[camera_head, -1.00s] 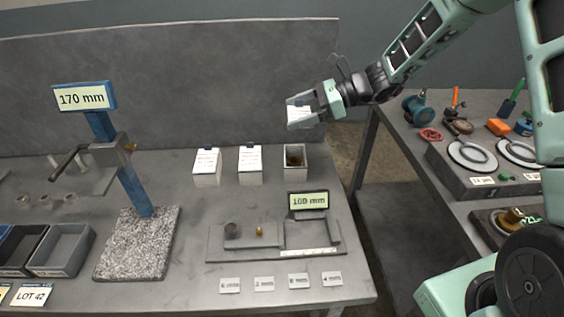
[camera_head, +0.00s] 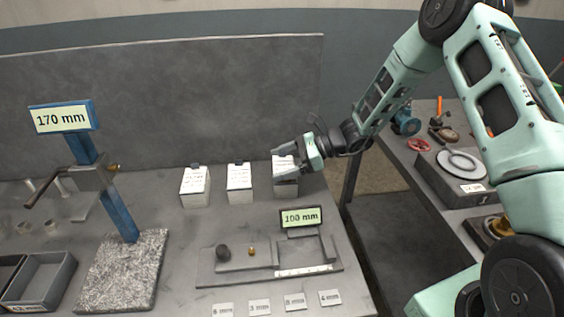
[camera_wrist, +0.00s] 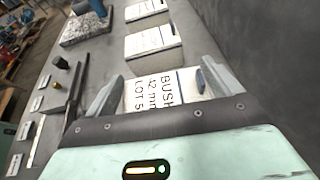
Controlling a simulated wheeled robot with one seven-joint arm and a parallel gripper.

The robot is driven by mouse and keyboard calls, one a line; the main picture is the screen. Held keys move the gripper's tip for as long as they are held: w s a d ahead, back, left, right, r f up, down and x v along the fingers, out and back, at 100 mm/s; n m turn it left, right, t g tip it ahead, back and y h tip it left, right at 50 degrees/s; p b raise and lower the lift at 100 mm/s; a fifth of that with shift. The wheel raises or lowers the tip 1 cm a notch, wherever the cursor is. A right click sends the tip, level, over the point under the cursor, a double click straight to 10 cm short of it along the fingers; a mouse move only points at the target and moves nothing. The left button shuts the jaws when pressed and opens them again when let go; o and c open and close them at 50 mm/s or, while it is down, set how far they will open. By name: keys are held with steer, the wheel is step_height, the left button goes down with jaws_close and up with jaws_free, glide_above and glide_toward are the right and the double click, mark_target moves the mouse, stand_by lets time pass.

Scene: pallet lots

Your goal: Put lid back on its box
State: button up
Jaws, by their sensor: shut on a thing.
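My gripper (camera_head: 279,164) is shut on the white labelled lid (camera_head: 284,161), a finger on either side of it. The lid is at the top of the rightmost box (camera_head: 286,188), covering its opening; I cannot tell whether it is fully seated. In the wrist view the lid (camera_wrist: 158,92) lies between the two fingers and reads "BUSH", "42 mm" and "LOT 5", partly cut off. The box under it is hidden there.
Two similar lidded boxes, the middle one (camera_head: 240,184) and the left one (camera_head: 195,187), stand in a row to the left. A grey back panel (camera_head: 200,100) rises behind.

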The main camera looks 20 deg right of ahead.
steer(key=shift+f+b, duration=0.35)
steer(key=shift+f, duration=0.1)
steer(key=o, duration=0.7)
steer(key=shift+r, duration=0.2)
